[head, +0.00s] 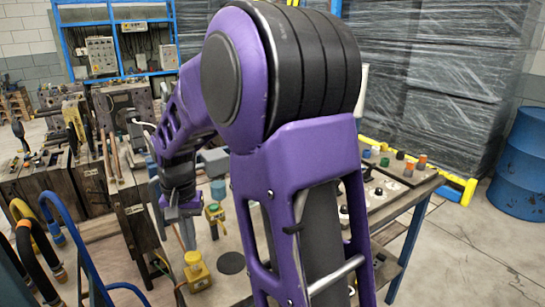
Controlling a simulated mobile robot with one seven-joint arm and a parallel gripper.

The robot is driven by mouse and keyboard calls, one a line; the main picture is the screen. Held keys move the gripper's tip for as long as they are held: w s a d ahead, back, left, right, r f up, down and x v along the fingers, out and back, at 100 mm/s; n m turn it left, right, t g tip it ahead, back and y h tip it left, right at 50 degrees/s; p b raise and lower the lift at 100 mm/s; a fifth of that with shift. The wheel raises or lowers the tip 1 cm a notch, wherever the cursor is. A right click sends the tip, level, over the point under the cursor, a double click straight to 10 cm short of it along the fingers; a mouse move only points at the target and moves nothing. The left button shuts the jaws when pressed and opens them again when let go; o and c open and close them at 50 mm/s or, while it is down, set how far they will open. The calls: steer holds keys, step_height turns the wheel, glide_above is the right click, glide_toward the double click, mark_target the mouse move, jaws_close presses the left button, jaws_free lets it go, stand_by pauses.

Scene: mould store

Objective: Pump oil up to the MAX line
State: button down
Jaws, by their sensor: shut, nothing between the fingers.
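My gripper (182,212) hangs at the end of my purple arm, left of the picture's middle, above a workbench. It looks shut; its fingertips are small and hard to make out. Just below and right of it, a yellow fitting (197,272) stands on the bench top. A second yellow fitting (214,212) stands a little farther back, with a blue-grey cylinder (218,190) by it. I cannot tell which of these belongs to an oil pump. No oil level or MAX line can be made out. My arm hides much of the bench.
A dark round disc (231,262) lies on the bench. Small coloured knobs and caps (384,162) sit at its right end. Blue and black hoses (70,240) curve up at lower left. Heavy moulds (75,190) stand at left. A blue drum (522,165) stands right; floor there is clear.

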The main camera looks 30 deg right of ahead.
mark_target(193, 254)
steer(key=shift+f+b, duration=1.3)
steer(key=shift+f, duration=0.65)
steer(key=shift+r+p, duration=1.6)
steer(key=shift+r, duration=0.35)
steer(key=shift+r, duration=0.1)
step_height(193, 254, up, 4)
steer(key=p, duration=0.3)
steer(key=shift+r, duration=0.9)
